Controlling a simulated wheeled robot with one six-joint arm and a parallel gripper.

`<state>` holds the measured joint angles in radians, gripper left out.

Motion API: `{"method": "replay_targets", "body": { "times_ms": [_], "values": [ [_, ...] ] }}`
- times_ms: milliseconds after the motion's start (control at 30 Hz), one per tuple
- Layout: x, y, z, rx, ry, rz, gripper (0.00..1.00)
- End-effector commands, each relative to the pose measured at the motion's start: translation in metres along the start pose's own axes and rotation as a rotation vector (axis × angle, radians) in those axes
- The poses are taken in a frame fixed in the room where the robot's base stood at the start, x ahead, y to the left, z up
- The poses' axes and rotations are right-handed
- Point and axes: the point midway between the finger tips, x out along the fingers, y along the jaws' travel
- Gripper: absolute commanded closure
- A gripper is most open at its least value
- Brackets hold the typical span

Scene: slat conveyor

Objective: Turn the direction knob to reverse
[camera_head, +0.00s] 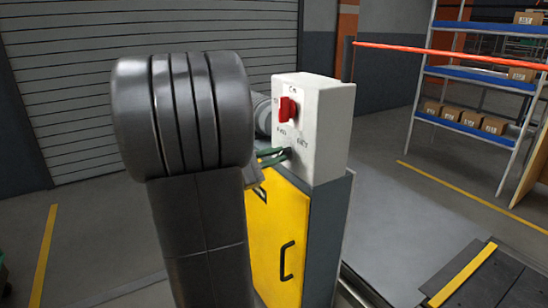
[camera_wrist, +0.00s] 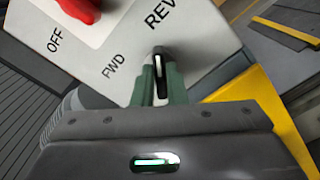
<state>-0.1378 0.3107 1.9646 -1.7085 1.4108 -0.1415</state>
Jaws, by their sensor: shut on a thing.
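The direction knob (camera_wrist: 158,62) is a small black knob with a white line, low on the white control box (camera_head: 325,130). The labels FWD and REV are above it. In the wrist view its white line runs nearly upright, its upper end towards REV. My gripper (camera_wrist: 159,80) has its two green fingers shut on the knob, one on each side. In the head view my gripper (camera_head: 276,156) reaches the box from the left, and its fingers partly hide the knob.
A red switch knob (camera_head: 287,109) sits above on the same panel, near OFF. Below is a yellow cabinet door (camera_head: 278,235) with a black handle (camera_head: 287,260). A red bar (camera_head: 450,52) extends right from a post behind the box. Shelves (camera_head: 470,75) with boxes stand at the back right.

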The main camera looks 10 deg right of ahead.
Motion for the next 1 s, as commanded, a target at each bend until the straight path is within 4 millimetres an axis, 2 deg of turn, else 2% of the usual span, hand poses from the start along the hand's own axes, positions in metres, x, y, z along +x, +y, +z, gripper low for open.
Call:
{"method": "replay_targets", "body": {
  "times_ms": [67,100,167,200,567,767,1000],
  "values": [
    [0.000,-0.001,-0.001,-0.001,0.002,-0.002,1.00],
    [0.000,-0.001,-0.001,-0.001,0.002,-0.002,0.80],
    [0.000,-0.001,-0.001,-0.001,0.002,-0.001,0.68],
    [0.000,-0.001,-0.001,-0.001,0.002,-0.001,0.66],
    [-0.004,0.000,0.000,-0.001,0.001,0.001,0.66],
    [-0.027,0.002,0.000,-0.001,0.004,0.004,0.66],
    [-0.065,0.002,0.000,-0.002,0.004,0.003,0.66]
  ]
}}
